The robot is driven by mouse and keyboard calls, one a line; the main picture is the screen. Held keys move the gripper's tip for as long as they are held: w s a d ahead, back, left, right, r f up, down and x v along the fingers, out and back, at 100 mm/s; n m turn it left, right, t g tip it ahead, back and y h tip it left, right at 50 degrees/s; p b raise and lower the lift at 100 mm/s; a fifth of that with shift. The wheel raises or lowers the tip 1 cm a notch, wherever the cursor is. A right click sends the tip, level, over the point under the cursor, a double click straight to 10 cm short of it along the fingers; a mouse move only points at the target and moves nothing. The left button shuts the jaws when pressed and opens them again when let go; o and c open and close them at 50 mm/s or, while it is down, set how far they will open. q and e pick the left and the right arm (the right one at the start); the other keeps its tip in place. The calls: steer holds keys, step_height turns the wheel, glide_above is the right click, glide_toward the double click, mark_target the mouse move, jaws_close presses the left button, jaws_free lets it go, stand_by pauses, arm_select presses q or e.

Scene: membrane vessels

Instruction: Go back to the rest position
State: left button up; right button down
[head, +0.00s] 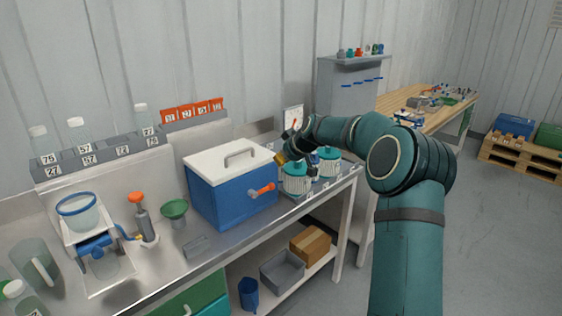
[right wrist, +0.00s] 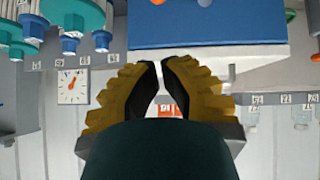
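My right arm comes in from the lower right of the head view and bends left over the steel bench. Its yellow gripper (head: 281,158) is beside the right end of the blue cooler box (head: 232,192), close to the teal-lidded vessels (head: 296,178). In the right wrist view the two yellow fingers with black pads nearly meet at their tips (right wrist: 161,62). Only a narrow gap shows between them, with nothing held in it. The teal vessels also show upside down in the wrist view (right wrist: 76,14). My left gripper is in neither view.
The bench's left part holds a filter stand (head: 88,224), an orange-knobbed pump (head: 145,218) and a green funnel (head: 174,209). Numbered bottles stand along a rear rack (head: 104,155). A wooden table (head: 436,116) is at the back right. The floor right of my arm is clear.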

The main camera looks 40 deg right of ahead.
stand_by(0.4)
steer(key=s+a+f+m+g+y, duration=0.1)
steer(key=s+a+f+g+y, duration=0.15)
steer(key=a+f, duration=1.05)
steer(key=s+a+f+m+g+y, duration=0.1)
steer(key=s+a+f, duration=0.3)
steer(key=a+f, duration=0.95)
steer(key=s+a+f+g, duration=0.1)
steer(key=s+a+f, duration=0.2)
steer(key=s+a, duration=0.2)
steer(key=s+a+f+g, duration=0.1)
steer(key=s+a+f, duration=0.2)
steer(key=s, duration=0.8)
steer(key=s+a+f+m+g, duration=0.1)
steer(key=s+a+f+g, duration=0.1)
steer(key=s+a, duration=0.6)
steer(key=shift+s+f, duration=0.3)
steer(key=shift+f, duration=0.1)
steer(key=shift+y, duration=0.25)
